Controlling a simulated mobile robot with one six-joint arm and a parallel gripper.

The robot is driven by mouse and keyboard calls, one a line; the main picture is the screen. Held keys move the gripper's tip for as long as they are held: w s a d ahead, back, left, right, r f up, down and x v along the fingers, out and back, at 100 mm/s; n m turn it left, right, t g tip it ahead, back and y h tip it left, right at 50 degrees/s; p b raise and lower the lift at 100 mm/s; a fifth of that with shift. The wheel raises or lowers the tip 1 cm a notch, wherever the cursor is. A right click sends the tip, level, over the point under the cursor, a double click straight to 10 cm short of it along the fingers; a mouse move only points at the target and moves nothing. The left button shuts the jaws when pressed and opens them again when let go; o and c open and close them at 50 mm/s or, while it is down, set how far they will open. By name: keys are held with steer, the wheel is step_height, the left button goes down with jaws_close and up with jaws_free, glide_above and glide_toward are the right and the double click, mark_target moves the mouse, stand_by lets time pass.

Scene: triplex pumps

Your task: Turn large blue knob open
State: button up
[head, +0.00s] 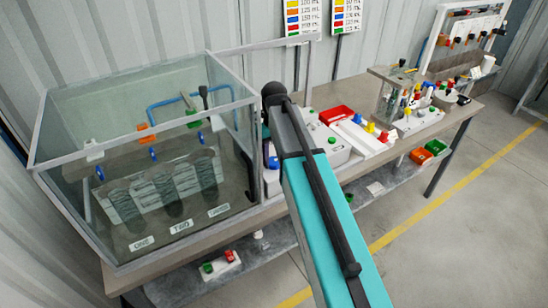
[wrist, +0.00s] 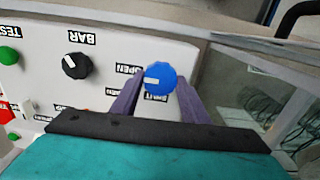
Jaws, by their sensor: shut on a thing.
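The large blue knob (wrist: 158,75) is on a white panel (wrist: 105,50) in the wrist view. Its white pointer mark faces left in the picture. An upside-down OPEN label lies to its left, and another label, partly covered, lies just below it. The two purple fingers of my gripper (wrist: 161,83) stand on either side of the knob and are shut on it. In the head view my arm hides the gripper, and I cannot make out the gripped knob there.
A black knob (wrist: 75,66) and a green button (wrist: 9,55) are on the same panel. A glass tank (head: 150,75) stands left of my arm. A red tray (head: 336,116) and other apparatus stand on the bench to the right. The floor (head: 440,230) at right is clear.

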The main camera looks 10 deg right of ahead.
mark_target(274, 161)
stand_by(0.3)
steer(key=o, duration=1.1)
steer(key=shift+c, duration=0.2)
steer(key=shift+r, duration=0.15)
step_height(274, 161, up, 14)
steer(key=p, duration=0.7)
steer(key=shift+f, duration=0.25)
